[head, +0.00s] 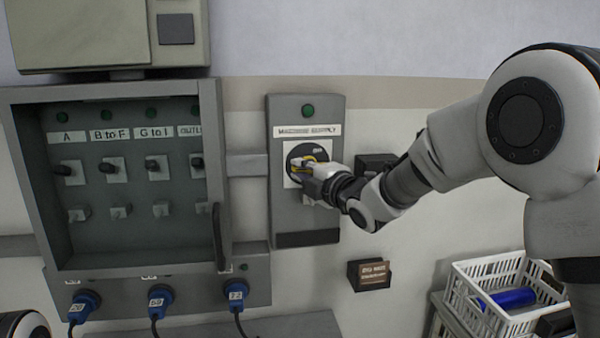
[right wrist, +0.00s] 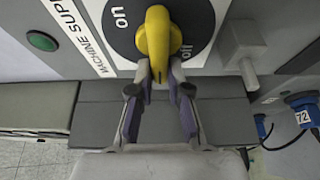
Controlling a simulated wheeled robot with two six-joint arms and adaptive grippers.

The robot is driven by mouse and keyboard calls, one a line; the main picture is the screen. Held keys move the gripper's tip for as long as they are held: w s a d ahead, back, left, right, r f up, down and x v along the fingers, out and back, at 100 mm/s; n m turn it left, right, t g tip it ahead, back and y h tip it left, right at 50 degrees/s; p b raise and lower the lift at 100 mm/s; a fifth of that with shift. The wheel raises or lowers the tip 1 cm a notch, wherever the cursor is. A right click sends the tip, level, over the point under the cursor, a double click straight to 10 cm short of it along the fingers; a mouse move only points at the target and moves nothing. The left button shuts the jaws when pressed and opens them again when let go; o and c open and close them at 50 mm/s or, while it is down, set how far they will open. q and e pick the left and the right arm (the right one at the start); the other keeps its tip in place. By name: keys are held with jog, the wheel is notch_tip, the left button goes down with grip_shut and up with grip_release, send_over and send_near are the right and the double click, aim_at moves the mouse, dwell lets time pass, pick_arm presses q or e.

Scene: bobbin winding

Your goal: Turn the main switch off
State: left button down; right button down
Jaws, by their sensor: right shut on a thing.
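The main switch is a yellow rotary handle (right wrist: 157,32) on a dark round dial (right wrist: 122,45) with a white plate, marked "on" and "off". It is on the grey machine supply box (head: 290,222), partly hidden by my gripper in the head view. My right gripper (right wrist: 159,76) is shut on the lower end of the yellow handle, one finger on each side. In the head view my right gripper (head: 309,172) reaches the dial from the right. The handle lies between the two words; I cannot tell which setting it marks. My left gripper is out of view.
A green lamp (head: 308,111) sits above the switch. Left is an open grey cabinet (head: 150,245) with several small switches, with blue plugs (head: 160,300) below. A small dark box (head: 369,274) is on the wall below right. A white crate (head: 497,315) stands at lower right.

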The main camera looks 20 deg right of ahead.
jog(key=shift+d, duration=0.1)
dwell(0.3)
jog(key=c, duration=1.1)
grip_release()
jog(key=shift+r, duration=0.1)
jog(key=shift+w+d+f, duration=0.2)
jog(key=shift+d, duration=0.25)
jog(key=v, duration=1.2)
jog(key=shift+s+a+r, duration=0.15)
jog(key=shift+a, duration=0.2)
